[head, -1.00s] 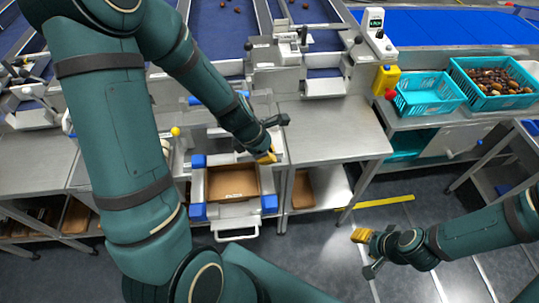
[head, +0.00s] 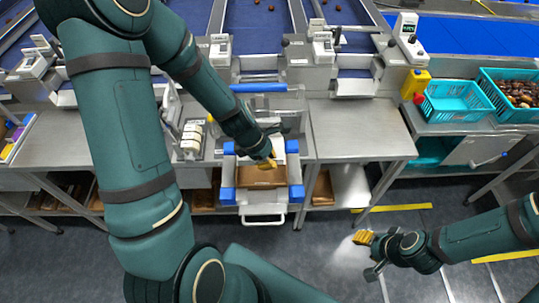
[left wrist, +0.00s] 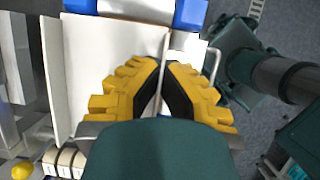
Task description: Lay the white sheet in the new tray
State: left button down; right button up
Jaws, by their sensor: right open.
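My left gripper (head: 266,163) is over the brown tray (head: 262,178), which sits in a metal frame with blue corners. A white sheet (head: 279,146) shows just behind the gripper, and fills much of the left wrist view (left wrist: 110,60). In the left wrist view my left gripper (left wrist: 163,66) has its yellow fingertips close together on a thin pale edge that looks like the sheet's. How much of the sheet touches the tray cannot be told. My right gripper (head: 367,254) is open and empty above the floor at the lower right.
A bare steel table (head: 357,130) stands right of the frame. Turquoise baskets (head: 455,102), one holding dates (head: 520,92), are at the right. A pull handle (head: 263,218) sticks out at the frame's front. A scale (head: 405,38) stands behind.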

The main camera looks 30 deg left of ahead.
pick_arm(q)
notch_tip(320, 180, down, 8)
jog(key=b, duration=0.6)
jog(key=shift+f, duration=0.25)
jog(key=shift+f+b, duration=0.65)
jog(key=shift+b, duration=0.2)
dwell(0.8)
jog(key=c, duration=0.6)
grip_release()
